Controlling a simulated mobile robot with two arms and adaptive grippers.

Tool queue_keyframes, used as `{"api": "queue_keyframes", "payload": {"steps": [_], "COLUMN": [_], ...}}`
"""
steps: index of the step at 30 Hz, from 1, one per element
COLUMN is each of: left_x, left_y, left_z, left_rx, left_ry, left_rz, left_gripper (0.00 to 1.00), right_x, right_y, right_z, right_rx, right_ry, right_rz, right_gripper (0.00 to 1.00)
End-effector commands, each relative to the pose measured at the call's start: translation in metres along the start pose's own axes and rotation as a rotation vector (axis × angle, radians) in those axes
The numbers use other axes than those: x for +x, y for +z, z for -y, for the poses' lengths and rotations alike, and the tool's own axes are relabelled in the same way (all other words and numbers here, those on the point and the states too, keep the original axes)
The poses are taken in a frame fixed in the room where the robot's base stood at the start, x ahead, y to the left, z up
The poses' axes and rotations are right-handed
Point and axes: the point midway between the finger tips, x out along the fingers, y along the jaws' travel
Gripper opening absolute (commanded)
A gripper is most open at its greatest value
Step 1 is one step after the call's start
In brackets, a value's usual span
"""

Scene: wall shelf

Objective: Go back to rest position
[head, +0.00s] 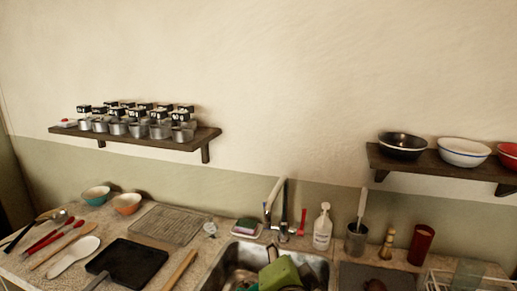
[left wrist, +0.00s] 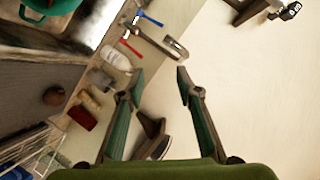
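My left gripper (left wrist: 160,72) shows in the left wrist view, with its two dark green fingers spread apart and nothing between them. Behind the fingers are the pale wall and the counter's back edge, in a tilted picture. In the head view I cannot clearly make out either gripper. A green shape (head: 284,272) shows at the sink, and I cannot tell what it is. My right gripper is not in view.
The left wall shelf (head: 205,138) holds several metal cups and labels. The right shelf (head: 445,170) holds bowls. Below are the sink (head: 320,268), soap bottle (head: 322,228), utensil cup (head: 356,240) and red tumbler (head: 421,243). A dark tray (head: 128,262) and utensils lie left. The wall between shelves is clear.

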Motion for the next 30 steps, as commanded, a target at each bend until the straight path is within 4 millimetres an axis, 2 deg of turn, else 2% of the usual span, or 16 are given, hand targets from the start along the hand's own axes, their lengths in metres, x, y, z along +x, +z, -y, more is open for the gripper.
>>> {"api": "queue_keyframes", "payload": {"steps": [8, 11, 14, 17, 21, 24, 30], "left_x": [0.006, 0.004, -0.002, -0.017, -0.054, -0.083, -0.132], "left_y": [0.069, 0.103, 0.146, 0.203, 0.281, 0.325, 0.382], "left_z": [-0.033, -0.049, -0.069, -0.093, -0.121, -0.133, -0.145], "left_rx": [-0.124, -0.183, -0.259, -0.356, -0.491, -0.564, -0.655], "left_ry": [0.14, 0.202, 0.272, 0.351, 0.439, 0.478, 0.517], "left_rz": [0.113, 0.169, 0.243, 0.342, 0.488, 0.575, 0.7], "left_gripper": [0.32, 0.32, 0.32, 0.32, 0.32, 0.32, 0.32], "right_x": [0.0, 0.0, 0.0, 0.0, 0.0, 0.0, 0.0], "right_y": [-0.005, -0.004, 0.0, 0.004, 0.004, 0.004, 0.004], "right_z": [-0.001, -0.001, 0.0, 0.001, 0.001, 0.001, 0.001], "right_rx": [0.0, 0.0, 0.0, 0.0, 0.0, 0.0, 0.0], "right_ry": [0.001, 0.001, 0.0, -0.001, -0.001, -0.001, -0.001], "right_rz": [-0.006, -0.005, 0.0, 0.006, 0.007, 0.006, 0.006], "right_gripper": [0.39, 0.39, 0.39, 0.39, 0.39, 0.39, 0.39]}}
